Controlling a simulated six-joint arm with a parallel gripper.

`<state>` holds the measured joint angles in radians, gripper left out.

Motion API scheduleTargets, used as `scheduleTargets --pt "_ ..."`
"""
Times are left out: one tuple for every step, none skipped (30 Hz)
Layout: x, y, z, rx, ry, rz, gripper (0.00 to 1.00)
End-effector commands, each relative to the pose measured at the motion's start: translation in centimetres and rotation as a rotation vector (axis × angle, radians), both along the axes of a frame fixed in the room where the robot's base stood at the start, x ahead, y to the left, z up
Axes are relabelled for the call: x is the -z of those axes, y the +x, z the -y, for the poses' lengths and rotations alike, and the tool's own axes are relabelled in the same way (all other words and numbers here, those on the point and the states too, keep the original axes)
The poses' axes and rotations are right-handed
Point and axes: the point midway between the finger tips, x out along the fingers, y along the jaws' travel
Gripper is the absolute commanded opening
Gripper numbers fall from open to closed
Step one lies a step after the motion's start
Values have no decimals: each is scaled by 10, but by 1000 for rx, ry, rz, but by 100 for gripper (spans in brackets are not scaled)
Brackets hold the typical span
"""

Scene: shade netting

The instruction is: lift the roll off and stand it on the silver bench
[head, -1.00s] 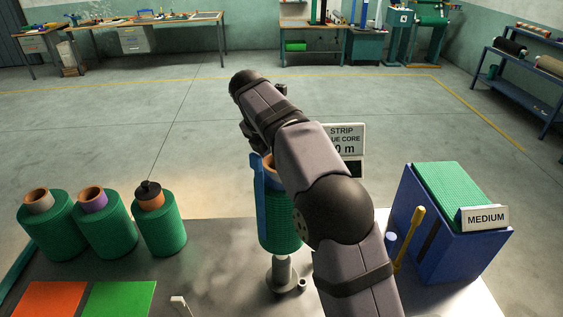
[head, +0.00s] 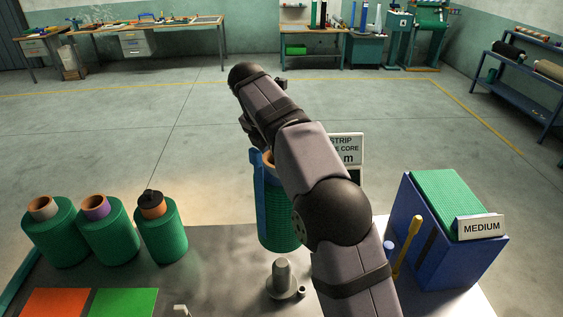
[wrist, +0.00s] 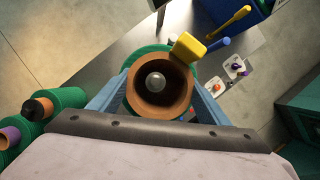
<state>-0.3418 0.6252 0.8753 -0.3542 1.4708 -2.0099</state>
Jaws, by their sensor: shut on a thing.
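The roll of green netting (head: 277,215) hangs upright in my gripper, its lower end just above a grey post. In the wrist view I look down into its orange-brown core (wrist: 179,104). My gripper (wrist: 158,92) has its blue fingers on opposite sides of the roll. In the head view, one blue finger (head: 257,175) shows along the roll's left side; my arm hides much of the roll's right side. The grey post (head: 282,277) stands on the silver bench (head: 215,265), and its round top also shows through the core in the wrist view (wrist: 155,81).
Three green rolls (head: 108,232) stand at the bench's left. Orange (head: 55,302) and green (head: 124,302) sheets lie in front of them. A blue box (head: 455,240) with a MEDIUM sign (head: 480,226) and a yellow tool (head: 407,245) stand right. Bare bench lies between rolls and post.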

Motion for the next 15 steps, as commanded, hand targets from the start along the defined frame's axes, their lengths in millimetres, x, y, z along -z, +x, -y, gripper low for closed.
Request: scheduleTargets --pt "-10 1 0 0 1 8 8" --pt "-11 1 0 0 0 7 8" --pt "-14 1 0 0 1 8 8" --pt "-16 1 0 0 0 9 8" --pt "-19 1 0 0 0 9 8" --pt "-22 1 0 -1 1 9 8" --pt "-24 1 0 0 0 9 8" --pt "-26 1 0 0 1 8 8" --pt "-29 1 0 0 1 10 8" --pt "-31 1 0 0 0 9 8" --pt "-32 1 0 0 1 8 8" --pt "-34 2 0 0 0 9 8" --pt "-36 2 0 0 0 9 8" --pt "-38 2 0 0 0 9 8" --pt "-40 2 0 0 0 9 8"
